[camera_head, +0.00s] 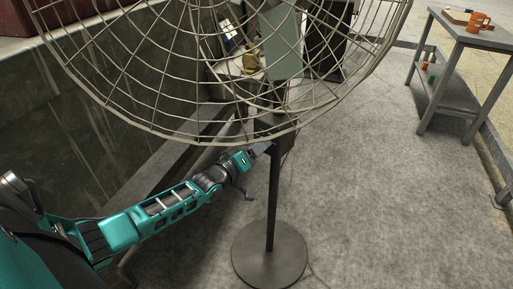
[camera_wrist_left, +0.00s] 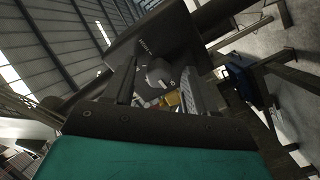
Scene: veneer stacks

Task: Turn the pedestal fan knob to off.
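The pedestal fan has a wide wire cage (camera_head: 150,105) across the top of the head view, a dark pole (camera_head: 273,200) and a round base (camera_head: 269,255) on the floor. My left gripper (camera_head: 262,148) is at the pole just below the cage, beside the dark control box (camera_head: 268,125). In the left wrist view, a round grey knob (camera_wrist_left: 159,72) sits on the dark box face with small pale marks. The gripper's two fingers (camera_wrist_left: 156,88) are open on either side of the knob. Contact is not clear. My right gripper is out of view.
A grey workbench (camera_head: 470,38) with an orange mug (camera_head: 478,22) stands at the upper right. A low dark wall (camera_head: 70,130) runs along the left. A cluttered table (camera_head: 228,72) shows behind the cage. The concrete floor right of the fan is clear.

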